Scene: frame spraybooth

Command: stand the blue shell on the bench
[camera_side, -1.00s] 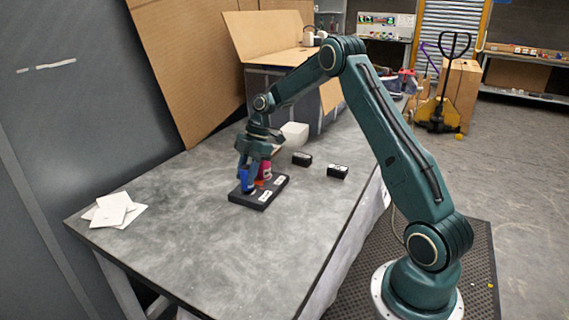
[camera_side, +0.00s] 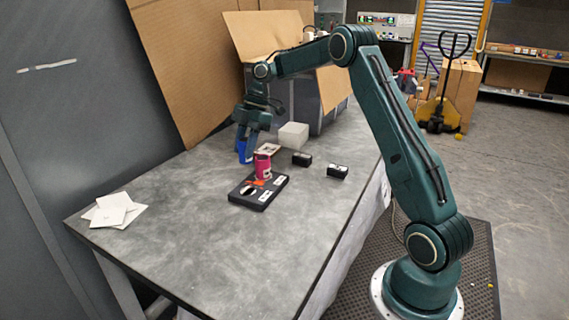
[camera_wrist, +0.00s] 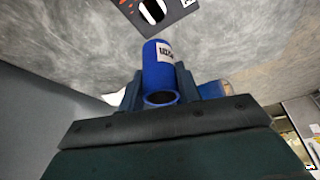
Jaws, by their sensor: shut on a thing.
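The blue shell (camera_side: 244,150) is a tube held upright below my gripper (camera_side: 252,122) in the side view, near the back of the bench (camera_side: 190,215). In the wrist view the blue shell (camera_wrist: 160,68) has a white label and an open end towards the camera, and sits between the jaws of my gripper (camera_wrist: 158,92). My gripper is shut on it. I cannot tell for sure whether its lower end touches the bench. Part of the shell is hidden by the jaws.
Two black blocks (camera_side: 302,159) (camera_side: 338,171), a whitish block (camera_side: 294,136) and a flat card (camera_side: 268,149) lie nearby. White papers (camera_side: 115,209) lie left. The front bench is clear.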

